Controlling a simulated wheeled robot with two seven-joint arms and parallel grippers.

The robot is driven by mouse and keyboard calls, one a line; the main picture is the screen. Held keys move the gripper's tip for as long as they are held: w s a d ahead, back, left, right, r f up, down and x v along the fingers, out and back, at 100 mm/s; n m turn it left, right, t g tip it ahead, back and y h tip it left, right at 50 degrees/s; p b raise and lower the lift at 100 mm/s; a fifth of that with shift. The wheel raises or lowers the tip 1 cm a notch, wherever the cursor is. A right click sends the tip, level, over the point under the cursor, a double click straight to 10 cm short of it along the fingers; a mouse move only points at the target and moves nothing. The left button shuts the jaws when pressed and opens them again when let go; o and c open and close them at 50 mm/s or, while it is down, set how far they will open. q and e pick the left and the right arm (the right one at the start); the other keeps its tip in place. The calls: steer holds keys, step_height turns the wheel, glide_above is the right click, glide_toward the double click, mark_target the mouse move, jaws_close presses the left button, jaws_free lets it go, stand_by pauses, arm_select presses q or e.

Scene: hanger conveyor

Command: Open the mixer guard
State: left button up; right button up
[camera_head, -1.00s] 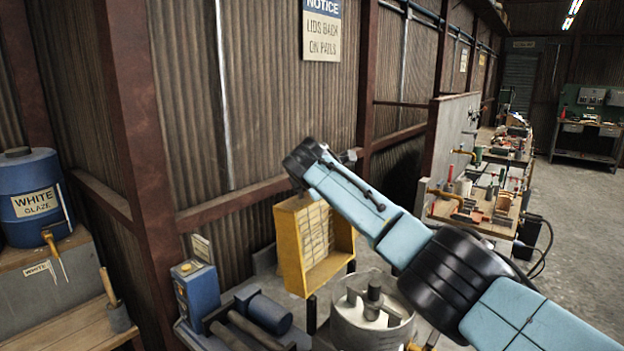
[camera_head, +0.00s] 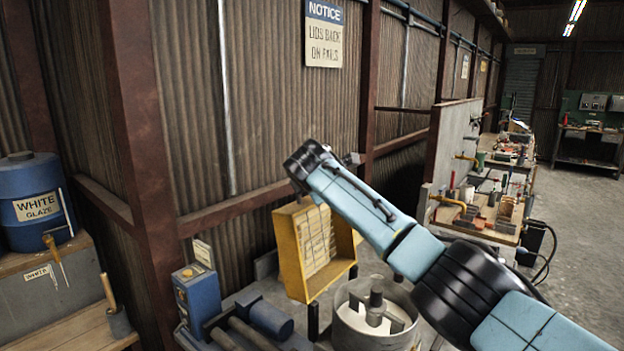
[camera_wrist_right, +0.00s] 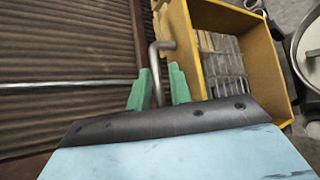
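The mixer guard, a yellow open-sided box frame with a slatted grille (camera_head: 290,255), stands tipped up beside the wall behind the mixer. It fills the upper right of the right wrist view (camera_wrist_right: 262,68). The mixer drum (camera_head: 352,335), round and grey with a central shaft, is uncovered. My right gripper (camera_wrist_right: 158,88) has green fingers on either side of a bent metal handle (camera_wrist_right: 155,60) beside the guard. Narrow gaps show between fingers and rod. In the head view my right gripper's fingers are hidden behind its dark wrist. My left gripper is out of view.
A blue control box (camera_head: 197,297) and a blue motor (camera_head: 270,318) stand left of the mixer. A blue glaze drum (camera_head: 35,185) stands on a bench at far left. The corrugated wall (camera_head: 270,100) is close behind the guard. Cluttered workbenches line the back right.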

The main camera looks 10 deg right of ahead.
steer(key=b+v, duration=0.3)
steer(key=v, duration=0.8)
steer(key=shift+s, duration=0.4)
